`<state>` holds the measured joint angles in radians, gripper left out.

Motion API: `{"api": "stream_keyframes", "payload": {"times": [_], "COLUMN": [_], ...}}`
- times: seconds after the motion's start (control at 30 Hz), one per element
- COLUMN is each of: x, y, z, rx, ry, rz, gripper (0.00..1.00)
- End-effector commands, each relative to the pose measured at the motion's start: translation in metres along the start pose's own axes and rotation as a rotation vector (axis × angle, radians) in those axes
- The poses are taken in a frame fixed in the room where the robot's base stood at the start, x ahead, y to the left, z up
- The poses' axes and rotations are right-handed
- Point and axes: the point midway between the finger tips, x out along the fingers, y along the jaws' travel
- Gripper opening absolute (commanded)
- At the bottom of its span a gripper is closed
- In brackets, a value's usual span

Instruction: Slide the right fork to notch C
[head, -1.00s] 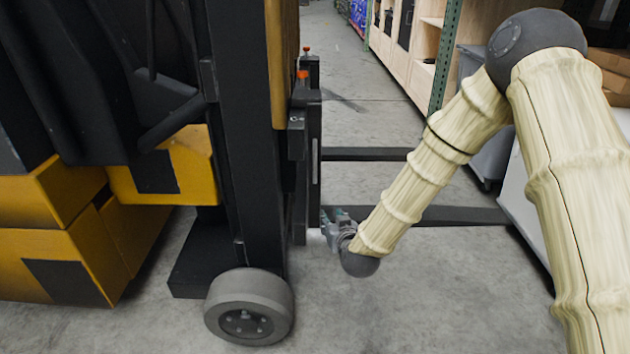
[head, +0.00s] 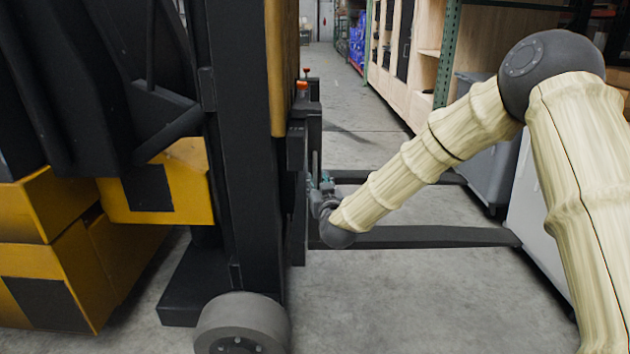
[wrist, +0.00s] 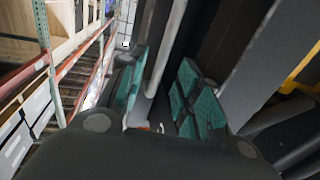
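The forklift's nearer fork (head: 430,237) and farther fork (head: 395,178) stick out to the right from the dark carriage (head: 297,190). The nearer one appears to be the right fork. My gripper (head: 322,184) is at the carriage, near the upright end of the nearer fork. In the wrist view, its teal-padded fingers (wrist: 158,95) stand apart on either side of a light grey upright bar (wrist: 167,50). A dark gap shows by the right finger, and I see no firm grip. Red-orange-topped pins (head: 302,87) stand on the carriage. No notch letters are legible.
The yellow and black forklift body (head: 150,185) and mast (head: 240,150) fill the left, with a grey wheel (head: 243,325) below. A grey-white cabinet (head: 540,210) stands near the fork tips. Shelving (head: 430,55) lines the back right. Floor is clear in front of the nearer fork.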

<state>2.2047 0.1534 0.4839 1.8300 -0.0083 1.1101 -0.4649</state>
Motion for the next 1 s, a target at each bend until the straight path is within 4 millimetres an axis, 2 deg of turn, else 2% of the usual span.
{"api": "stream_keyframes", "payload": {"times": [0.1,0.3,0.5,0.77,0.93,0.97,1.0], "x": [0.019,0.042,0.051,0.052,0.051,0.051,0.051], "y": [0.000,-0.001,-0.001,-0.001,0.000,0.000,0.000], "z": [0.002,0.002,0.001,0.001,0.001,0.000,0.000], "rx": [0.000,0.000,0.000,0.000,0.000,0.000,0.000], "ry": [0.002,0.000,0.000,-0.001,-0.001,-0.001,-0.001], "rz": [0.000,-0.001,-0.001,-0.001,0.000,0.000,0.000], "gripper": [0.34,0.34,0.34,0.34,0.05,0.00,0.00]}}
